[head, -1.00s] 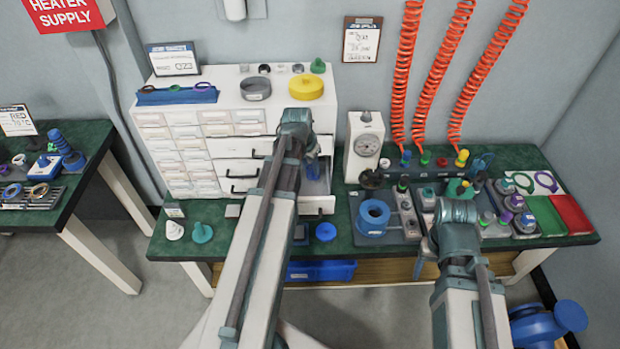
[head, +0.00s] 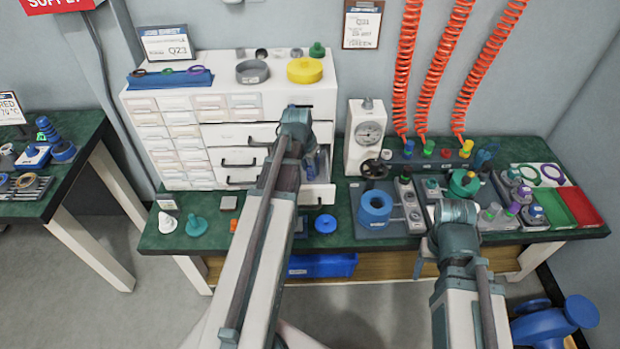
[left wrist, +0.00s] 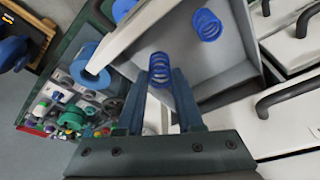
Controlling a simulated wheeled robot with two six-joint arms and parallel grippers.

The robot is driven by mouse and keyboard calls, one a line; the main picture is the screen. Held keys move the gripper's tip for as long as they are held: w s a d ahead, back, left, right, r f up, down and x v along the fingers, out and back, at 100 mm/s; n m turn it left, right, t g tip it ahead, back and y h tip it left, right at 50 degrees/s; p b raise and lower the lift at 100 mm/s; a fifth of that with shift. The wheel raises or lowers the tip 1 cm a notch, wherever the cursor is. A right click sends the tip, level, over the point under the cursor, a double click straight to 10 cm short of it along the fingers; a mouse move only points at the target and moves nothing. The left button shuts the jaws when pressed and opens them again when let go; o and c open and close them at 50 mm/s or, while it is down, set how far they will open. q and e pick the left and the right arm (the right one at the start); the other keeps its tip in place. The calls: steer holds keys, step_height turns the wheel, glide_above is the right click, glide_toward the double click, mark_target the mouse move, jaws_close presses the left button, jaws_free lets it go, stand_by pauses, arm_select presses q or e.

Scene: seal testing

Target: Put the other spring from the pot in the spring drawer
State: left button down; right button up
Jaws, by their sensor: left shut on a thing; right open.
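My left gripper (left wrist: 160,90) is shut on a blue spring (left wrist: 159,69), held upright between its fingertips at the open spring drawer (left wrist: 232,72). I cannot tell whether the held spring is inside the drawer or above its edge. A second blue spring (left wrist: 207,25) is inside the drawer. In the head view, the drawer (head: 320,196) juts from the white cabinet beside my left gripper (head: 311,165), whose fingers are small and partly hidden. My right gripper (head: 455,212) is open over the right part of the bench; its fingertips are mostly hidden. I cannot identify the pot surely.
A blue ring-shaped part (head: 374,207) sits on a grey plate right of the drawer. A blue disc (head: 326,224) lies on the green bench before the drawer. A gauge stand (head: 367,135) stands close right of the cabinet. Several fittings crowd the right side.

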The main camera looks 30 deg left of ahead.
mark_target(309, 170)
arm_select(q)
steer(key=shift+f+b, duration=1.65)
steer(key=shift+f, duration=0.2)
steer(key=shift+f, duration=0.2)
steer(key=c, duration=0.5)
jaws_free()
steer(key=shift+r, duration=0.1)
steer(key=shift+c, duration=0.2)
steer(key=shift+r, duration=0.15)
steer(key=p+v, duration=1.1)
steer(key=v, duration=0.1)
steer(key=shift+p, duration=0.3)
steer(key=shift+d, duration=0.1)
